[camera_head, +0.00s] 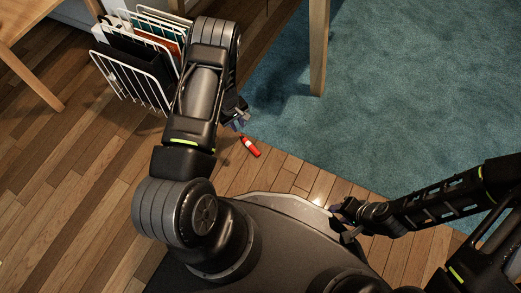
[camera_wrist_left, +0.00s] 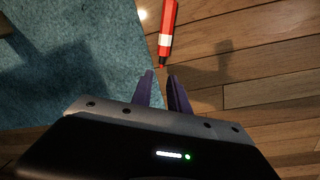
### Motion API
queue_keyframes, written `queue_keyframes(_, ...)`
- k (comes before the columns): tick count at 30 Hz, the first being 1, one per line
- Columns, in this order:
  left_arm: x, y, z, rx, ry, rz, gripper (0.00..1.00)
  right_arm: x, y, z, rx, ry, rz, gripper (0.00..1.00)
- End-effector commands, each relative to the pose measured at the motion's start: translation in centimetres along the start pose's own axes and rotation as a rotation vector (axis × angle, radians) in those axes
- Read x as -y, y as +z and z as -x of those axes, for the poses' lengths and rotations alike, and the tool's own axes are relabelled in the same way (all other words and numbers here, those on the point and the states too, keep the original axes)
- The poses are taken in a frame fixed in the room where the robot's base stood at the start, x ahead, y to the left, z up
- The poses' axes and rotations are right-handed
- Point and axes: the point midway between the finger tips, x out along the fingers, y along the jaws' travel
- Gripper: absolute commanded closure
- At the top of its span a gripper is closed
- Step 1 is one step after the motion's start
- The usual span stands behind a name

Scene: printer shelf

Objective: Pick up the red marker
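The red marker (camera_head: 251,148) lies on the wooden floor near the edge of the blue rug. It has a white band and a dark end that points toward my left gripper (camera_head: 239,122). The left wrist view shows the marker (camera_wrist_left: 167,32) just beyond the two purple fingertips of the left gripper (camera_wrist_left: 160,75). The left fingers are apart with nothing between them, and the marker's dark end is close to the gap. My right gripper (camera_head: 342,222) is at the lower right, away from the marker; its fingers look apart and empty.
A white wire rack (camera_head: 150,92) with folders stands on the floor at the upper left, close to my left arm. A wooden leg (camera_head: 319,50) stands on the blue rug (camera_head: 400,80). Wooden floor (camera_head: 60,200) is clear at the left.

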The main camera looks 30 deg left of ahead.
Motion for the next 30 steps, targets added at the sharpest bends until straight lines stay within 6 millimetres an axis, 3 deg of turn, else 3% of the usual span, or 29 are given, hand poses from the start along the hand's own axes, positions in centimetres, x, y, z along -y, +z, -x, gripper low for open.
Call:
queue_keyframes(8, 0.0, 0.0, -0.1, 0.000, 0.000, 0.000, 0.79, 0.0, 0.0, -0.1, 0.000, 0.000, 0.001, 0.64)
queue_keyframes(15, 0.1, 0.0, -2.5, 0.000, -0.001, -0.002, 0.79, -0.4, -0.1, -1.1, -0.001, -0.002, -0.001, 0.64)
queue_keyframes(26, 0.0, 0.0, -2.8, 0.000, -0.001, -0.001, 0.79, -0.4, -0.1, -1.1, -0.001, -0.003, -0.001, 0.64)
queue_keyframes(30, 0.2, 0.0, -4.2, 0.000, -0.002, -0.002, 0.79, -0.7, -0.2, -2.0, -0.003, -0.004, -0.002, 0.64)
